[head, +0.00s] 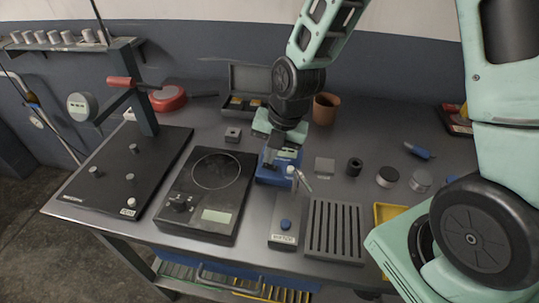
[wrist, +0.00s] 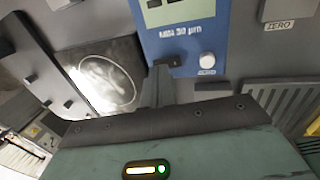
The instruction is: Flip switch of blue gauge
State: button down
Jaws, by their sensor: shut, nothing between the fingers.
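The blue gauge (head: 267,180) stands on the table right of the black scale, below my arm in the head view. Its blue face (wrist: 185,38) fills the upper middle of the wrist view, with a greenish display, the print "MIN 30 µm" and a white round knob (wrist: 207,61). My gripper (head: 269,158) is shut and empty, pointing down at the gauge. In the wrist view its fingers (wrist: 159,72) reach the gauge's lower left edge, beside a small dark piece that may be the switch. I cannot tell whether they touch it. My gripper hides part of the gauge in the head view.
Left are the black scale (head: 192,222) and a black stand base (head: 100,182). In front are a grey box with a blue button (head: 285,225) and a slotted grey tray (head: 335,258). A brown cup (head: 326,109) and an open case (head: 248,80) stand behind.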

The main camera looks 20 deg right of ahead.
jog(key=shift+a+f, duration=0.1)
jog(key=shift+f, duration=0.4)
